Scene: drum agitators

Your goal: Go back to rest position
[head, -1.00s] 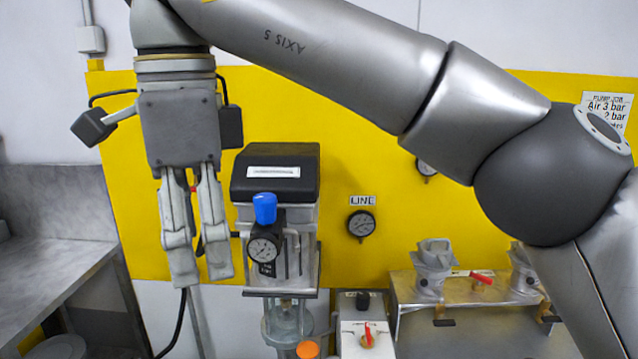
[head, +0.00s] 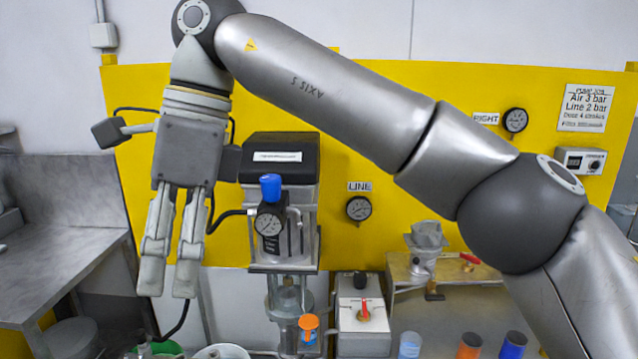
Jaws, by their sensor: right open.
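My right gripper (head: 168,292) hangs at the left of the head view with its fingers pointing down. It is open and empty, with a gap between the two fingers. It is in front of the yellow panel, left of the pump unit with the black top (head: 281,158) and blue knob (head: 271,187). My right arm crosses the view from the lower right to the upper left and hides part of the panel. My left gripper is not in view.
A grey metal counter (head: 62,262) stands at the left. A bench (head: 462,270) carries a clamp-like fitting (head: 425,250). Blue and orange containers (head: 468,347) show at the bottom right.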

